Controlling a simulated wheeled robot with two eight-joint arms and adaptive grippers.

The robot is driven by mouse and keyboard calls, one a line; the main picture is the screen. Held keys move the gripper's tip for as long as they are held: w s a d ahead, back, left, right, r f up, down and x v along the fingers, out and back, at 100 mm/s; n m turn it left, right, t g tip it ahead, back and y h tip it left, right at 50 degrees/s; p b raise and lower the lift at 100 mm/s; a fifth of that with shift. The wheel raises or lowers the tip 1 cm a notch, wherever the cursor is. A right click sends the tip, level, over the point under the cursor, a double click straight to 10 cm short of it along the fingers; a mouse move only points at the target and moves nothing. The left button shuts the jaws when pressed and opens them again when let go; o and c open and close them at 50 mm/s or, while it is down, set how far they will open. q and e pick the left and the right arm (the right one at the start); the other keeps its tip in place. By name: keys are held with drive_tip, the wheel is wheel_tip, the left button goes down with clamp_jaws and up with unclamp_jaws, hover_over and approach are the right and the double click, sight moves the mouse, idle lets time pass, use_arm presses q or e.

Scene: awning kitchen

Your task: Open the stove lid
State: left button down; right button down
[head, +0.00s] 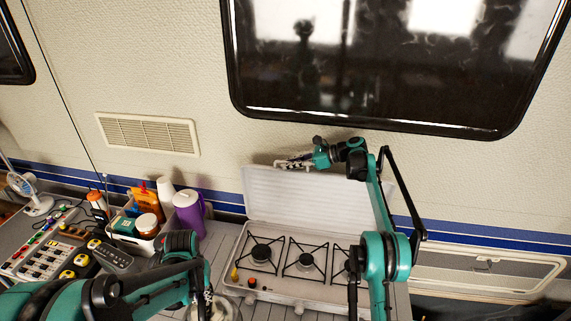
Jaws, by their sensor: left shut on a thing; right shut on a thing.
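The white stove (270,293) stands at the lower middle with its burners and black grates uncovered. Its pale lid (315,200) is up, leaning back near the trailer wall. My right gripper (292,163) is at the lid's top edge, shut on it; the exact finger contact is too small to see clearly. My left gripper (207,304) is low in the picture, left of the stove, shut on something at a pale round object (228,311). The bottom edge of the picture cuts this object off, and my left arm hides part of it.
A purple jug (188,214), white cup (166,190) and a caddy of jars (121,226) stand left of the stove. A mixer panel (40,262) and a small fan (34,196) are further left. The window (400,70) is above the lid.

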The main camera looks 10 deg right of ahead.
drive_tip(key=shift+r, duration=0.15)
drive_tip(key=c, duration=1.6)
unclamp_jaws()
drive_tip(key=v, duration=1.2)
